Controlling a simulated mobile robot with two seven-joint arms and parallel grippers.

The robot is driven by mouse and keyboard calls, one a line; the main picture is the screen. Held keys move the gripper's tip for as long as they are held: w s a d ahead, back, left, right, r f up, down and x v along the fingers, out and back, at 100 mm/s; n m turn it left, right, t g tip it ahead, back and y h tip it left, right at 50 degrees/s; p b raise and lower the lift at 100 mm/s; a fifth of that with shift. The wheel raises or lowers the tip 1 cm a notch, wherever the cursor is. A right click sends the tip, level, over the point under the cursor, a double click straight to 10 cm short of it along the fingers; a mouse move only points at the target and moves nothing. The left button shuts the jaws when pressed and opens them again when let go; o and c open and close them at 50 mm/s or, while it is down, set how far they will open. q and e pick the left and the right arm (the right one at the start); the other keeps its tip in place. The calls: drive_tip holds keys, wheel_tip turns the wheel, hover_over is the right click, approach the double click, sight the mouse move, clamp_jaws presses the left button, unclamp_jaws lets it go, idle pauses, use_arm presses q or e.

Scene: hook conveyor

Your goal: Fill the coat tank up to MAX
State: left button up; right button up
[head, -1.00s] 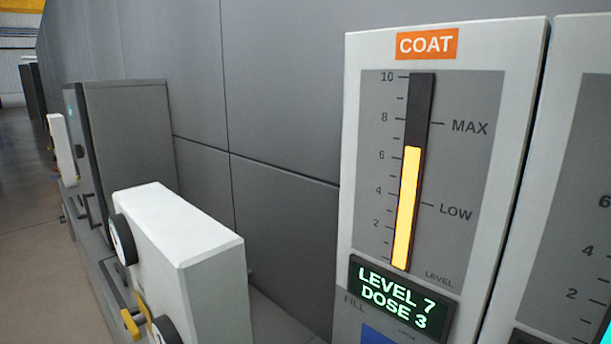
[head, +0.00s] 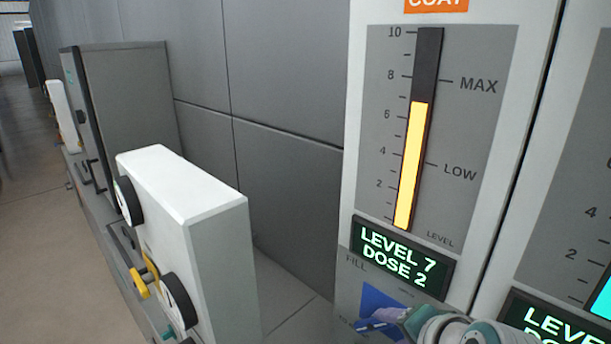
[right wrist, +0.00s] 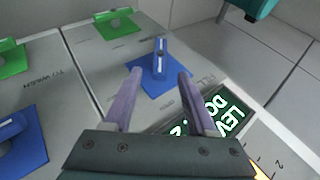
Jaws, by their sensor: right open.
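The COAT tank gauge (head: 410,165) has a yellow bar with its top near 7, above LOW and below the MAX mark (head: 478,85). The display (head: 403,258) below it reads LEVEL 7, DOSE 2. Under the display is a blue plate (head: 375,297), partly hidden by my right gripper (head: 380,322). My left gripper is not in view.
A neighbouring gauge panel (head: 575,180) stands to the right in the head view. A white box with dials (head: 190,215) stands at left. The right wrist view shows green levers (right wrist: 118,22) and another blue lever (right wrist: 15,128) on adjacent panels.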

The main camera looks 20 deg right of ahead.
sight(369, 327)
drive_tip(key=w+a+f+n+g+h+b, duration=0.15)
drive_tip(key=a+f+n+b, duration=0.25)
drive_tip(key=f+n+b, duration=0.55)
drive_tip(key=w+a+f+n+g+h+b, duration=0.15)
drive_tip(key=w+a+f+n+b, duration=0.35)
drive_tip(key=n+b, duration=0.7)
drive_tip(key=s+d+r+n+t+h+b, duration=0.15)
drive_tip(key=r+n+h+b, duration=0.35)
drive_tip(key=b, duration=0.5)
drive_tip(key=s+r+n+h+b, duration=0.2)
drive_tip(key=n+h+b, duration=0.1)
drive_tip(key=h+b, duration=0.55)
drive_tip(key=shift+y, duration=0.75)
drive_tip(key=x, duration=0.9)
drive_tip(key=shift+w+d+r+b, duration=0.1)
drive_tip(key=shift+w+d+b, duration=0.15)
drive_tip(key=shift+b, duration=0.05)
drive_tip(key=shift+c, duration=0.2)
clamp_jaws()
